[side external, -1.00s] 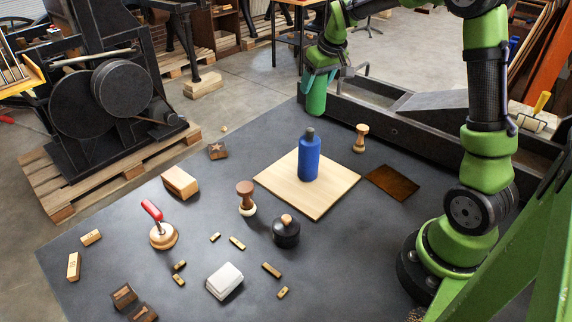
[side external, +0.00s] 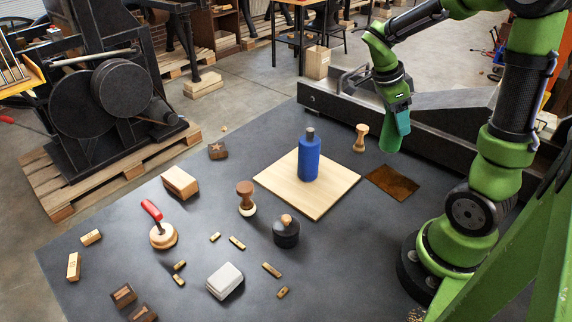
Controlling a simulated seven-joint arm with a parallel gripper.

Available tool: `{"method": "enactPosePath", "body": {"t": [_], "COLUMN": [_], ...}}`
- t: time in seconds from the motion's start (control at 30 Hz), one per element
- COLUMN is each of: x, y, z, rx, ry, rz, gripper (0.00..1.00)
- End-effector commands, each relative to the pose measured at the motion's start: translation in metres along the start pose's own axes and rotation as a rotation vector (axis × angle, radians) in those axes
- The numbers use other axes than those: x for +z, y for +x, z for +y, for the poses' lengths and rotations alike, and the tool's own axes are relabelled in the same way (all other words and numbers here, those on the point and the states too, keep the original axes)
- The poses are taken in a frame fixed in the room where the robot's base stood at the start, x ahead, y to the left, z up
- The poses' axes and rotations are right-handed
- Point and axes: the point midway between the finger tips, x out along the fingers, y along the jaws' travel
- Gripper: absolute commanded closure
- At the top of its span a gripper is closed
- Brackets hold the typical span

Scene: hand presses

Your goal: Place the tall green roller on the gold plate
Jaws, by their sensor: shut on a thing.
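My gripper (side external: 396,112) is shut on the tall green roller (side external: 391,137) and holds it upright in the air. The roller hangs at the upper right of the side external view, near the gold plate. The gold plate (side external: 393,183) is a flat brownish-gold square lying on the dark table, right of the wooden board. Nothing stands on the plate. The roller's lower end appears above and behind the plate in the picture. The fingers are partly hidden by the roller and the teal gripper body.
A blue roller (side external: 309,158) stands on a pale wooden board (side external: 332,198) left of the plate. A wooden spool-shaped handle (side external: 360,138) stands just behind the plate. A dark metal rail (side external: 345,106) runs along the back. Stamps and small blocks occupy the front left.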

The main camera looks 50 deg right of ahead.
Motion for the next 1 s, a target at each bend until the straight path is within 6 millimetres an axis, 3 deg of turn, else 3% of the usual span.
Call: {"method": "enactPosePath", "body": {"t": [0.1, 0.3, 0.9, 1.0], "x": [-0.013, -0.017, 0.013, 0.015], "y": [0.010, 0.014, 0.083, 0.087], "z": [0.020, 0.031, 0.031, 0.031], "rx": [0.120, 0.235, 0.257, 0.254], "ry": [0.286, 0.569, 0.617, 0.618], "rz": [-0.001, -0.003, -0.001, -0.005], "gripper": [0.89, 0.89, 0.89, 0.89]}}
